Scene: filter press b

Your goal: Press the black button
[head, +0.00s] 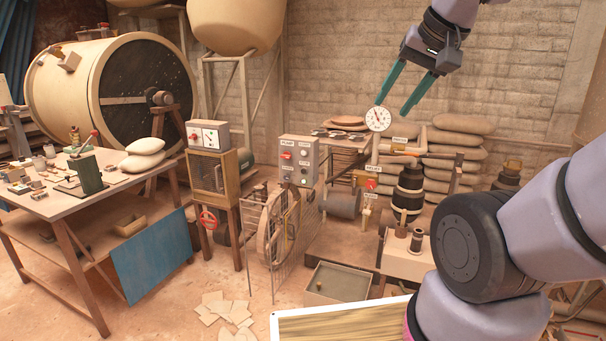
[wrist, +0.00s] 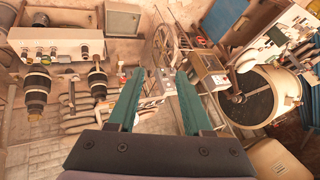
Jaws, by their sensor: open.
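The grey control box (head: 299,161) labelled PUMP stands on a post near the middle of the head view. It has a red button and several small dark round controls on its face. I cannot tell for certain which of these is the black button. A grey panel (wrist: 166,82), seemingly this box, shows small between my fingertips in the wrist view. My gripper (head: 392,107) is open and empty, high up to the right of the box and well apart from it. Its two green fingers (wrist: 160,75) point into the scene in the wrist view.
A spoked wheel and wire guard (head: 273,240) stand below the control box. A round dial (head: 377,118) shows near my fingertips. A cluttered workbench (head: 100,195) is at left.

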